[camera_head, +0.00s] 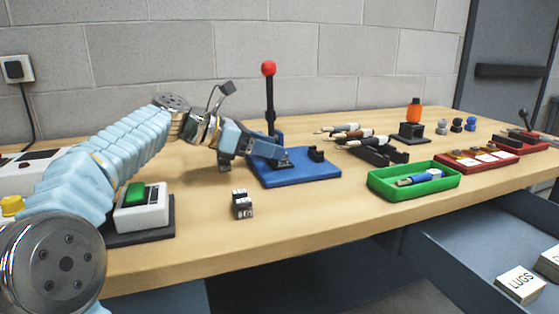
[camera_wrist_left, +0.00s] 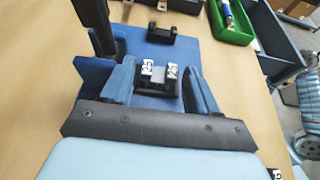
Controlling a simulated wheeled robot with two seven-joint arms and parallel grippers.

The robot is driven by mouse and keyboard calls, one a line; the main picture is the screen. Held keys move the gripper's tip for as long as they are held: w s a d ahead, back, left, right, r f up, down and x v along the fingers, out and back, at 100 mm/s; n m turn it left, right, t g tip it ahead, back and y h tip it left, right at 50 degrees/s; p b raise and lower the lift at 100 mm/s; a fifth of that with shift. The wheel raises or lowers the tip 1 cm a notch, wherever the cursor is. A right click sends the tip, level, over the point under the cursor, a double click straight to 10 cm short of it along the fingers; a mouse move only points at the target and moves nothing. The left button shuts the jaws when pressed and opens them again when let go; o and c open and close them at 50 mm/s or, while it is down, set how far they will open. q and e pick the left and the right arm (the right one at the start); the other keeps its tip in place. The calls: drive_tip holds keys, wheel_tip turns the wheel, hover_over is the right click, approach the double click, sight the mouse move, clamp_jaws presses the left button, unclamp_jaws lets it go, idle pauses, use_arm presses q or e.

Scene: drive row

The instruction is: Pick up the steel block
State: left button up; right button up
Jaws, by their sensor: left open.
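A small grey block (camera_wrist_left: 158,74) sits in a dark holder with white number labels, on the blue base plate (camera_wrist_left: 188,50) of a lever press, in the left wrist view. I cannot be sure this is the steel block. My left gripper (camera_wrist_left: 162,66) is open, its two blue fingers on either side of this holder, with gaps visible. In the head view my left gripper (camera_head: 256,160) reaches over the left side of the blue plate (camera_head: 310,175) and partly hides what is there. A separate dark, labelled block (camera_head: 242,205) stands on the bench in front of the press. My right gripper is not in view.
The press's upright black lever (camera_head: 270,105) with a red knob stands close behind my left gripper. A green tray (camera_head: 415,190) with a blue-handled tool, cable ends and a red tray (camera_head: 480,158) lie to the right. A green-button box (camera_head: 142,207) is left. The bench front is mostly clear.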

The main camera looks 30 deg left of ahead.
use_arm(q)
drive_tip(key=x, duration=0.4)
drive_tip(key=shift+w+d, duration=0.15)
drive_tip(key=c, duration=0.9)
